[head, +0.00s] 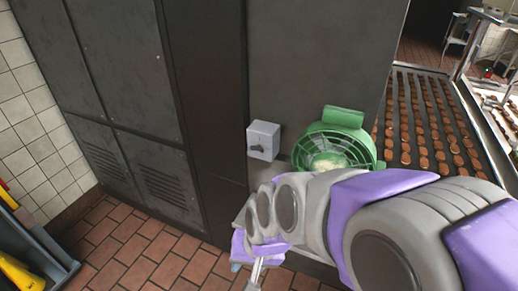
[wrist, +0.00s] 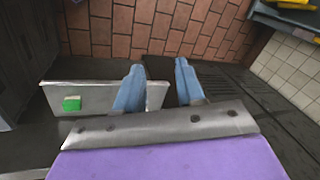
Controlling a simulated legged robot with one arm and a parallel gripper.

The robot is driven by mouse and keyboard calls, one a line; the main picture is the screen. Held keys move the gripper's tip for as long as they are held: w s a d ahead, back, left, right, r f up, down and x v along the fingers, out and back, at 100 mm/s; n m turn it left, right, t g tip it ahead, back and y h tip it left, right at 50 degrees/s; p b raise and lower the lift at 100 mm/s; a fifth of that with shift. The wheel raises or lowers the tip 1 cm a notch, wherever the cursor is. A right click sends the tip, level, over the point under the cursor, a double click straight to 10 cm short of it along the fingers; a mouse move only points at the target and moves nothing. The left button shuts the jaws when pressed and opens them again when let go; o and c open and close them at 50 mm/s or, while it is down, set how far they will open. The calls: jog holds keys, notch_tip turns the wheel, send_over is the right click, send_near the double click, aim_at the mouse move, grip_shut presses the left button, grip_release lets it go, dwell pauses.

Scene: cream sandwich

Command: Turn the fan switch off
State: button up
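The fan switch is a small light-grey box (head: 263,140) with a dark knob, fixed on the dark cabinet wall in the head view. The knob looks roughly sideways, but its exact setting is too small to read. The green fan (head: 335,140) sits just right of it, partly hidden by my arm. My gripper (head: 250,268) is below the switch box, apart from it and pointing down. In the wrist view its two blue fingers (wrist: 160,68) are spread, with nothing between them. I cannot make out the switch knob in the wrist view.
A conveyor with rows of brown biscuits (head: 425,120) is at the right. A dark cart with yellow items (head: 20,272) stands lower left. Tiled floor (head: 130,245) is clear.

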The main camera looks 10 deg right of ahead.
jog(key=w+a+m+t+p, duration=0.25)
jog(key=w+a+m, duration=0.3)
jog(key=w, duration=0.55)
jog(key=w+a+m+t+p, duration=0.2)
jog(key=w+a+m+t, duration=0.2)
jog(key=w+a, duration=0.45)
jog(key=m+t+h+p, duration=0.6)
jog(key=m+h, duration=0.7)
send_near(256, 151)
jog(key=x, duration=0.8)
jog(key=shift+w+f, duration=0.1)
jog(key=shift+w, duration=0.05)
jog(key=shift+c, duration=0.4)
grip_shut()
jog(key=shift+d, duration=0.1)
